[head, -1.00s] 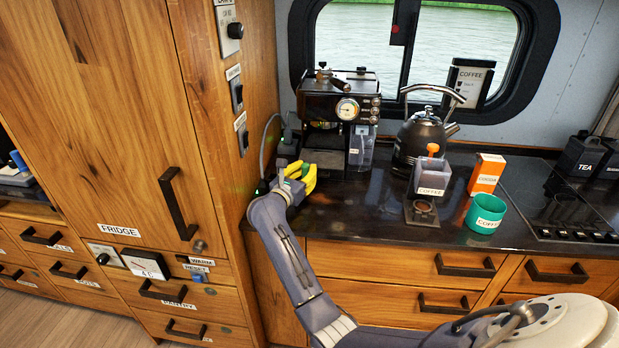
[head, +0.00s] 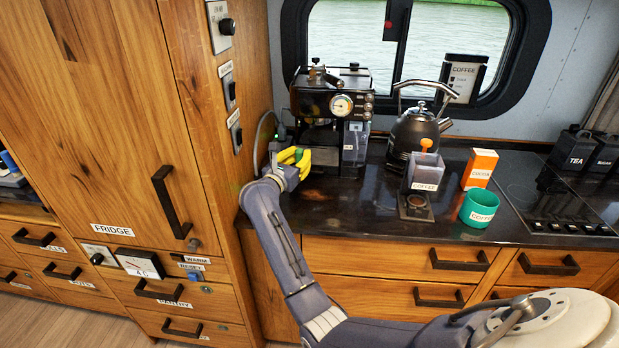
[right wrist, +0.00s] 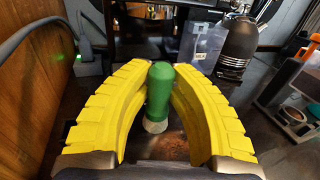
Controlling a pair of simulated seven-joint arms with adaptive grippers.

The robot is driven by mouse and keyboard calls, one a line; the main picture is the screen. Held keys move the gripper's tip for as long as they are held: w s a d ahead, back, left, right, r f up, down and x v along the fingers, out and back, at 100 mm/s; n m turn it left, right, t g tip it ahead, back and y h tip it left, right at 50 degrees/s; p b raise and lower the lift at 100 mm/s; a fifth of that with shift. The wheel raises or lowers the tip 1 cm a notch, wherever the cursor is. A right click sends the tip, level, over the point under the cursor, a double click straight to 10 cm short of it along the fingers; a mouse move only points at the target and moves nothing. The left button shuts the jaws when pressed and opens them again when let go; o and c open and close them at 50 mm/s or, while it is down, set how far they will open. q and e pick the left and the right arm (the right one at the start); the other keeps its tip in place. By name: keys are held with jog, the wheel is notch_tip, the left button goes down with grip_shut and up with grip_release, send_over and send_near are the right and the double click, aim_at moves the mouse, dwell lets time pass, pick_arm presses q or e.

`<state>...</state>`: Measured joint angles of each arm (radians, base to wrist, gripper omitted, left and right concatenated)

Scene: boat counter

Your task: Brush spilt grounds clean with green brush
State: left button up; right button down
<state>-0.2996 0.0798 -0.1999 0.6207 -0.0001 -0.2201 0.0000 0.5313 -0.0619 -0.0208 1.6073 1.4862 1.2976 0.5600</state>
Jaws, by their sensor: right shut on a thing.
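The green brush (right wrist: 158,90) stands roughly upright between my yellow right fingers in the right wrist view, with a pale collar at its lower end. My right gripper (head: 294,157) is shut on it, at the left end of the dark counter, in front of the coffee machine's left side. My left gripper is not in view.
The coffee machine (head: 330,105) stands close behind. A wooden wall (head: 250,90) and a plug with its cable (right wrist: 88,62) are close on the left. A kettle (head: 418,130), coffee container (head: 427,172), orange cocoa box (head: 479,168) and teal cup (head: 479,207) stand to the right.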

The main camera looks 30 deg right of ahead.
jog(key=shift+s+a, duration=0.15)
jog(key=shift+s, duration=0.05)
jog(key=shift+f, duration=0.1)
